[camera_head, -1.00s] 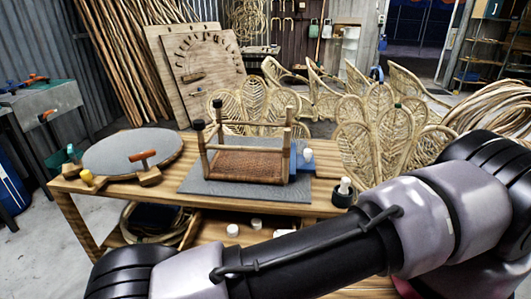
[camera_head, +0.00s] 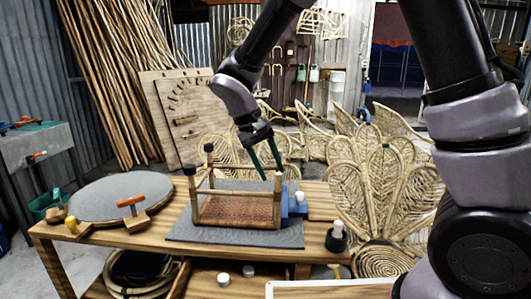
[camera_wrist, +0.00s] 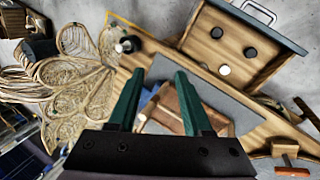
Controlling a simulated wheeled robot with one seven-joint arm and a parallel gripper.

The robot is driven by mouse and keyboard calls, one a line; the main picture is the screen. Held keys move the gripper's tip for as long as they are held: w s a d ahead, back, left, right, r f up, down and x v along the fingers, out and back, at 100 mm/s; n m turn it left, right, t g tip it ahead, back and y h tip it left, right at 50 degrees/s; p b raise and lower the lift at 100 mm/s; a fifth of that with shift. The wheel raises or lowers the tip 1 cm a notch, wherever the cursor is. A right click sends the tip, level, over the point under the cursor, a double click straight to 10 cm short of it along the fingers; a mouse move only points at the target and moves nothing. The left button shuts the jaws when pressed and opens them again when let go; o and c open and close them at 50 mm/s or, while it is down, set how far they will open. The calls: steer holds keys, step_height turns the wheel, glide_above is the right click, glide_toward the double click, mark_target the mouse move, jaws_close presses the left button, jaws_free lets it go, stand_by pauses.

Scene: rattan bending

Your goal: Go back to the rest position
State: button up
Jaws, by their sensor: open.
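My gripper (camera_head: 266,160) is open, with two green fingers pointing down at the right end of a small upside-down stool (camera_head: 235,211). The stool has a woven brown seat and dark caps on some legs. It lies on a grey mat (camera_head: 190,236) on the wooden workbench. In the wrist view my gripper (camera_wrist: 158,76) shows nothing held between its fingertips, and the stool (camera_wrist: 168,112) is partly hidden behind the fingers. The fingertips overlap the stool's right legs in the head view; I cannot tell the gap between them.
A blue block (camera_head: 291,207) stands beside the stool. A black cup with a white bottle (camera_head: 337,237) is at the bench's right. A round grey disc (camera_head: 120,195) and an orange-handled clamp (camera_head: 132,205) are at the left. Leaf-shaped rattan panels (camera_head: 385,190) stand behind on the right.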

steer(key=s+d+r+m+y, duration=0.1)
steer(key=d+r+m+y, duration=0.25)
steer(key=d+r, duration=0.85)
steer(key=s+d+r+m+t+y, duration=0.2)
steer(key=s+d+r+t, duration=0.4)
steer(key=d, duration=0.5)
steer(key=s+r+m, duration=0.1)
steer(key=s, duration=0.1)
steer(key=shift+s+d+r+y, duration=0.2)
steer(key=shift+s+d+y, duration=0.15)
steer(key=shift+s, duration=0.05)
